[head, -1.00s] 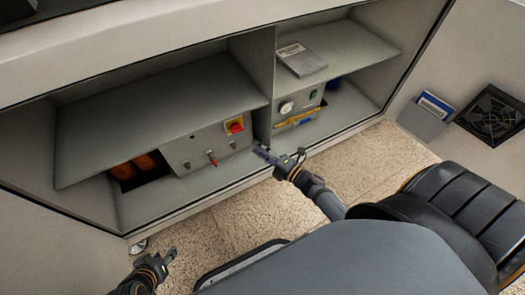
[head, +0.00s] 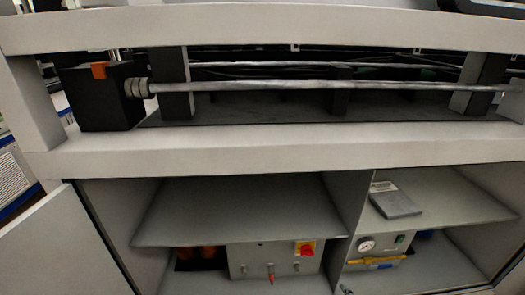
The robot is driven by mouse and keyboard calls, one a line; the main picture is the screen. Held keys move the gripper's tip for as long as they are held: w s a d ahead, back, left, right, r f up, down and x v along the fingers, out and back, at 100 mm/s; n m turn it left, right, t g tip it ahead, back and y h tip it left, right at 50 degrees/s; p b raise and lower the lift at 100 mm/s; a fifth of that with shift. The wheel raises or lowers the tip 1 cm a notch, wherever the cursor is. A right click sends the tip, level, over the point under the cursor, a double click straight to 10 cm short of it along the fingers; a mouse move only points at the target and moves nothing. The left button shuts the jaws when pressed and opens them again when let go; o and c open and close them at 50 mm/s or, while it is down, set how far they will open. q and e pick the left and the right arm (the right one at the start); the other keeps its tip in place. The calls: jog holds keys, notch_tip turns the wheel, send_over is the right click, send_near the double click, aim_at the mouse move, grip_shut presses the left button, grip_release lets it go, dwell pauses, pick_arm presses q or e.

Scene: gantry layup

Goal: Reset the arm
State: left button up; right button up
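In the head view my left gripper is not in view. A small dark tip at the bottom edge (head: 346,289), by the cabinet's divider, looks like the end of my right gripper; the rest is below the frame, so its opening cannot be judged. The open cabinet under the gantry holds a grey control box (head: 250,262) with a red-and-yellow rotary switch (head: 305,248) and a red-tipped toggle (head: 271,273). To the right stands a grey unit with a round gauge (head: 367,244) and a yellow handle-like bar (head: 376,261).
A grey flat case (head: 394,200) with a label lies on the right shelf. Orange cylinders (head: 208,253) sit left of the control box. Above, the gantry has a long metal screw rod (head: 330,86) and a black block (head: 101,97). An open cabinet door (head: 62,250) stands at left.

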jog(key=s+a+f+m+g, duration=0.1)
jog(key=s+a+m+g, duration=0.2)
jog(key=s+m+g, duration=0.4)
jog(key=s+a+f+m+g, duration=0.25)
jog(key=s+m, duration=0.25)
jog(key=s, duration=0.3)
pick_arm(q)
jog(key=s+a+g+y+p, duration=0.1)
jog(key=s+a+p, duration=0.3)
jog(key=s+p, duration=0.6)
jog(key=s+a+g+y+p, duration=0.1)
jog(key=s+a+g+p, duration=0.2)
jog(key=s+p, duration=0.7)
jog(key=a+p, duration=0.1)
jog(key=p, duration=1.3)
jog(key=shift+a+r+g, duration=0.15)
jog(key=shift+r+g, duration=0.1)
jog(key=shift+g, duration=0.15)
pick_arm(e)
jog(key=s+d+g, duration=0.2)
jog(key=s+d, duration=0.2)
jog(key=s, duration=0.6)
jog(key=s+d+g+h, duration=0.1)
jog(key=s+d, duration=0.3)
jog(key=s, duration=0.5)
jog(key=shift+s+d+r+g+h, duration=0.15)
jog(key=shift+s+r+g+h, duration=0.2)
jog(key=shift+g, duration=0.2)
